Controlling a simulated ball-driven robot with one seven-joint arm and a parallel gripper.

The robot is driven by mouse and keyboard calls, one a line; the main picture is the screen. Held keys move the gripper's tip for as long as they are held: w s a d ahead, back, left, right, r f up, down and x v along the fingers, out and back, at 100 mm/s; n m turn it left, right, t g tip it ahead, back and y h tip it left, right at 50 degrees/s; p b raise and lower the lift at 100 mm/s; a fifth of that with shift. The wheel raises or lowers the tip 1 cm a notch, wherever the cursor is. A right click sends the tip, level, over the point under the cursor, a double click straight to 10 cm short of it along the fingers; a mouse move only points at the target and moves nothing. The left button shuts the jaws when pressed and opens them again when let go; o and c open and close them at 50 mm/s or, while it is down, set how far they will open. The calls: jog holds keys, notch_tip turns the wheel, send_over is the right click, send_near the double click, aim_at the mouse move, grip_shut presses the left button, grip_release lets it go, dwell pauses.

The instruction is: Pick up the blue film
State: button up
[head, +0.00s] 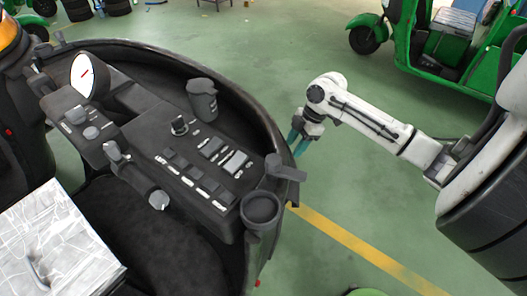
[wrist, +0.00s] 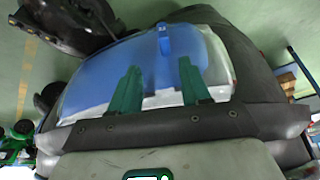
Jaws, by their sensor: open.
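The blue film (wrist: 100,72) shows in the wrist view as a blue sheet over a pale, glossy panel with a dark surround. A narrow blue tab (wrist: 165,39) stands out at its upper edge. My gripper (wrist: 158,64) is open, its two green fingers in front of the panel, with the tab lying between and beyond the fingertips in the picture. I cannot tell whether the fingers touch the film. In the head view my gripper (head: 297,140) hangs just outside the dark rim of the cab, fingers pointing down. I cannot make out the film there.
The dark dashboard (head: 195,165) with switches, a cup holder (head: 261,209) and a round gauge (head: 84,75) fills the left of the head view. A green rickshaw (head: 470,60) stands at the upper right. Green floor with a yellow line (head: 360,247) lies open between.

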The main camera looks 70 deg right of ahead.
jog(key=shift+s+p+x, duration=0.2)
jog(key=shift+p+x, duration=0.1)
jog(key=shift+x, duration=1.45)
jog(key=shift+s+p+x, duration=0.2)
jog(key=shift+p+x, duration=0.05)
jog(key=shift+x, duration=1.55)
jog(key=shift+a+f, duration=0.1)
jog(key=shift+a, duration=0.05)
grip_shut()
